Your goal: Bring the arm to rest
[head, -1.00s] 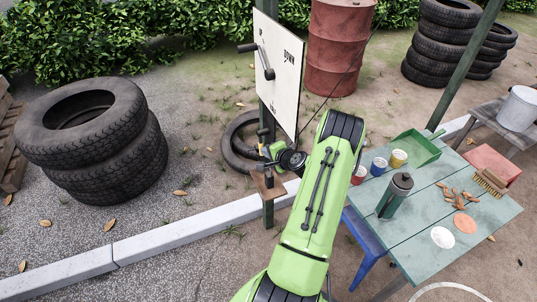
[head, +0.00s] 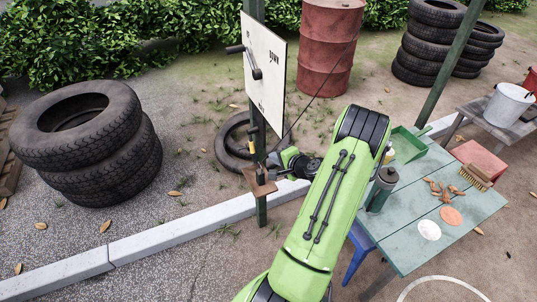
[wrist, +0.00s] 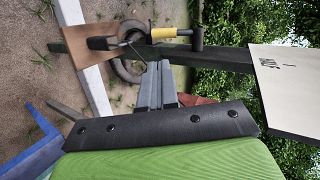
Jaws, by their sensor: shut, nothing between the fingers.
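My green arm rises through the middle of the head view and bends at a dark elbow. My gripper (head: 276,159) is small and partly hard to make out there, just right of the green post (head: 261,205). In the wrist view, the grey fingers of my gripper (wrist: 158,68) are together, with nothing seen between them. They point towards the post, where a yellow-handled tool (wrist: 170,32) stands by a brown shelf (wrist: 88,48). The fingers look apart from the tool. The shelf also shows in the head view (head: 258,184).
A white board (head: 264,85) with black levers is fixed on the post above. The green table (head: 425,245) at right holds a flask (head: 382,188), a tray and a brush. Stacked tyres (head: 90,145) stand left, and a red barrel (head: 328,50) behind. Bare pavement lies front left.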

